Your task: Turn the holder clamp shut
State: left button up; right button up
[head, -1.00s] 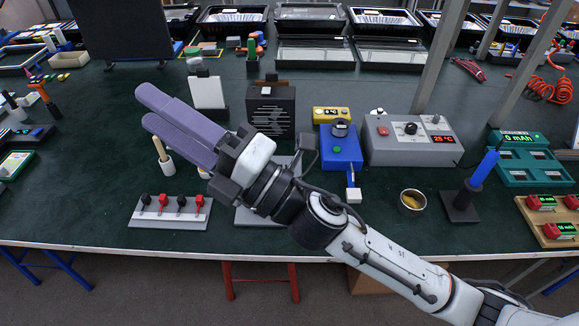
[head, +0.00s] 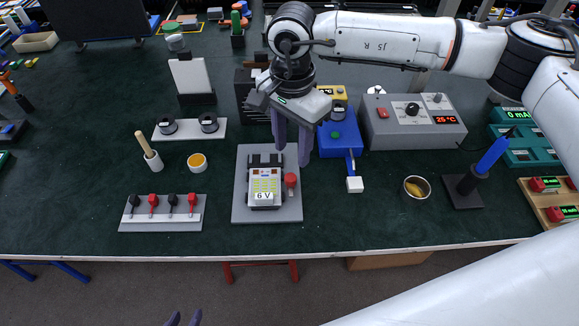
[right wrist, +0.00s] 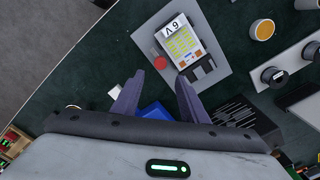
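The holder is a grey plate (head: 240,205) near the table's front edge, with dark blocks at its back. A pale unit marked 6 V (head: 265,178) sits on it. The clamp's red knob (head: 291,180) is right of the unit; it also shows in the right wrist view (right wrist: 160,62). My right gripper (head: 292,150) is open and empty, fingers pointing down, above and behind the knob. In the right wrist view its fingers (right wrist: 156,92) are apart, with the knob ahead between them. Only the fingertips of my left gripper (head: 184,319) show, apart and empty, at the bottom edge.
A blue device (head: 340,140) with a white-ended lever stands close right of my right gripper. A grey temperature box (head: 415,125) is further right. A lead rack (head: 163,212) and a yellow-filled cup (head: 197,161) are left. Table between holder and metal cup (head: 417,188) is mostly clear.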

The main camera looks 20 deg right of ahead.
aim_at(291, 176)
notch_tip(291, 176, down, 9)
jog(key=shift+r+p, duration=0.2)
jog(key=shift+p, duration=0.35)
grip_shut()
